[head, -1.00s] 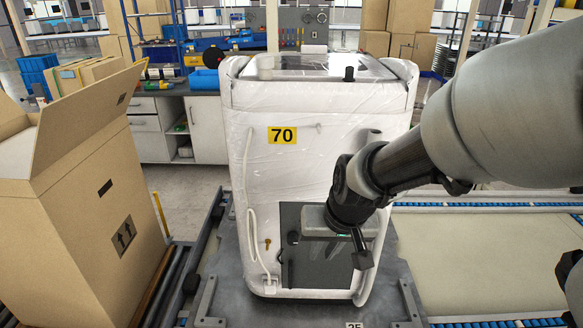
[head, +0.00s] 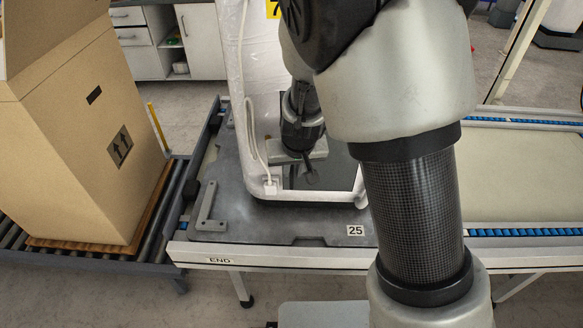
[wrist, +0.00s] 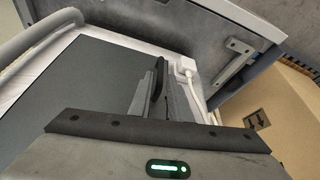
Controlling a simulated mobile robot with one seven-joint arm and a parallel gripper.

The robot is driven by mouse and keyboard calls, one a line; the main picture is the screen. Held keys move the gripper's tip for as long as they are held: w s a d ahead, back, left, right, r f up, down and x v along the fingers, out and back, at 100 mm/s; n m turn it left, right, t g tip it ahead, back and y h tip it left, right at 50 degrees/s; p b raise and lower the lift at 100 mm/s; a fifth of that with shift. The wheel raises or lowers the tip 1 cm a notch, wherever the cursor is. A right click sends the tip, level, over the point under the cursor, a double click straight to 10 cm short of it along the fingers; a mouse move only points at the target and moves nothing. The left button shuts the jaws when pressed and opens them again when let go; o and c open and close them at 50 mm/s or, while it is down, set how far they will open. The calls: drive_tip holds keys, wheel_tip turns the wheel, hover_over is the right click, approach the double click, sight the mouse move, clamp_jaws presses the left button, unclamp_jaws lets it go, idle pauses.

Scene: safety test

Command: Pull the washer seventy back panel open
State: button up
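The washer (head: 262,85), wrapped in white plastic, stands upright on a grey plate, its yellow label cut off by the top of the head view. My gripper (head: 309,174) is low at the washer's back. My arm hides much of that back in the head view. In the wrist view, the dark grey back panel (wrist: 75,85) fills the left side. The dark fingers of my gripper (wrist: 152,92) are close to the panel's right edge. I cannot tell whether they touch it, how far apart they are, or whether the panel is ajar.
A white plug with a cable (head: 270,187) is at the washer's lower left corner, and shows near the fingers in the wrist view (wrist: 186,66). A large cardboard box (head: 85,140) stands on rollers at left. A metal bracket (head: 208,207) is on the plate. Floor is free in front.

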sight(292, 175)
drive_tip(key=b+x, duration=0.1)
drive_tip(key=x, duration=0.4)
clamp_jaws()
